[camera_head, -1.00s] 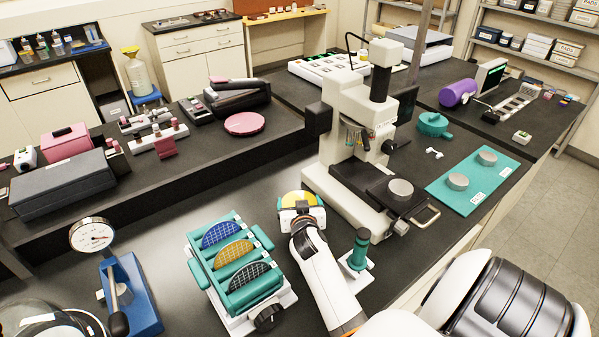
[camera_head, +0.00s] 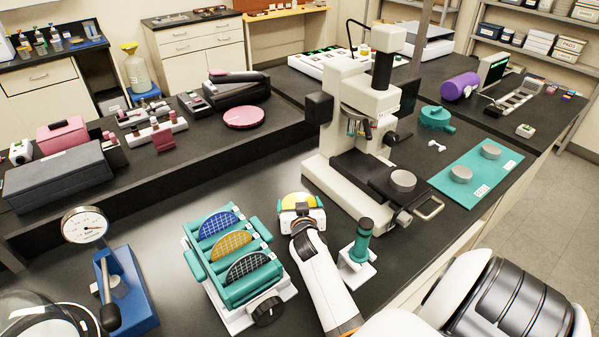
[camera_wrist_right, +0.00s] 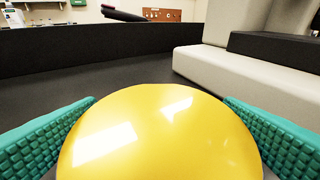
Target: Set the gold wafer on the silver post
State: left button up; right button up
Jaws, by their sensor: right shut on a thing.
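A plain, glossy gold wafer (camera_wrist_right: 160,135) sits between the teal pads of my right gripper (camera_wrist_right: 160,140) in the right wrist view. In the head view that gripper (camera_head: 300,212) is shut on the wafer, right of the teal wafer rack and in front of the profiler. I see several short silver cylinders that could be the silver post: one on the profiler stage (camera_head: 403,181) and two on the teal mat, near (camera_head: 461,174) and far (camera_head: 490,152). I cannot tell which is meant. My left gripper is not in view.
The teal rack (camera_head: 255,290) holds blue, gridded gold and black wafers. A teal post on a white base (camera_head: 362,240) stands right of my arm. The white profiler (camera_head: 350,110) rises behind. A blue dial-gauge stand (camera_head: 135,300) is at left. Dark bench is bare behind the rack.

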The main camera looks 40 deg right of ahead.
jog(key=shift+f, duration=0.15)
dwell(0.3)
jog(key=shift+f+b, duration=0.35)
jog(key=shift+b, duration=0.1)
jog(key=o, duration=1.1)
jog(key=shift+o, duration=0.2)
jog(key=shift+r, duration=0.1)
